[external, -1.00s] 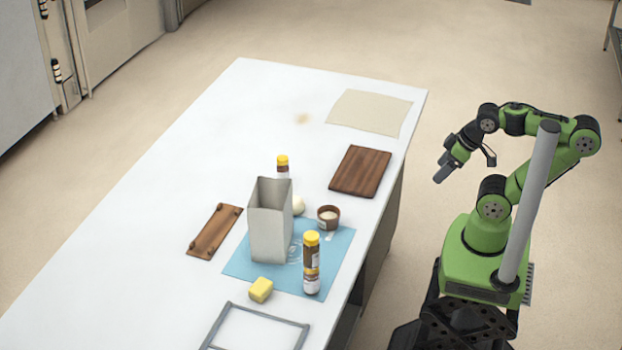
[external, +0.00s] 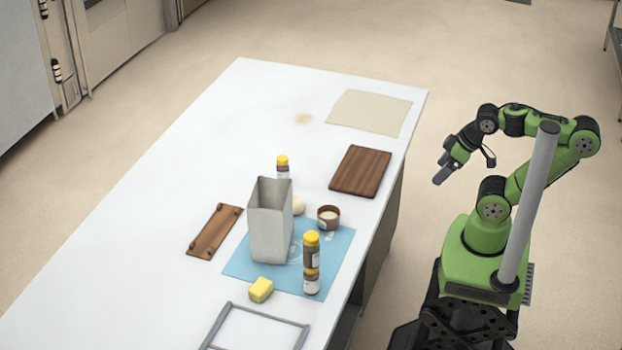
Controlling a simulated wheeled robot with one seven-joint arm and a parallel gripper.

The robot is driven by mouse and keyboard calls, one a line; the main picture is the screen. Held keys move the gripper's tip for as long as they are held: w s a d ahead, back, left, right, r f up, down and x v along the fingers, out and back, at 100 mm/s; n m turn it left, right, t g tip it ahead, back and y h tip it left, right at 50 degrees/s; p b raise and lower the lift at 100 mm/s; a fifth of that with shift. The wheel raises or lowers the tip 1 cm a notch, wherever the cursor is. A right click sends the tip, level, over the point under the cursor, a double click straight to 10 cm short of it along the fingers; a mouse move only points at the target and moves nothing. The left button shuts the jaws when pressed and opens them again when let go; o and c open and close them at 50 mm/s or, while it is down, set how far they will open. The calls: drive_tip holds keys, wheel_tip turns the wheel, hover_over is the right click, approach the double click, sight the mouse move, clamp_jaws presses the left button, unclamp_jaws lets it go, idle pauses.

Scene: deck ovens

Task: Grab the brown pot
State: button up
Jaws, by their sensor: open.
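The brown pot (external: 328,223) is a small round pot with pale contents. It stands upright at the back right edge of the blue mat (external: 338,257), close to the table's right edge. My gripper (external: 441,174) is open and empty. It hangs in the air to the right of the table, well apart from the pot.
A tall grey container (external: 269,228) and a pale round item (external: 298,206) stand left of the pot. Stacked yellow-capped jars (external: 312,263) stand in front. A dark wooden board (external: 360,171) lies behind. Yellow block (external: 261,289) and grey frame (external: 262,310) lie nearer. The table's far left is clear.

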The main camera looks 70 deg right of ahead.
drive_tip(key=o, duration=0.3)
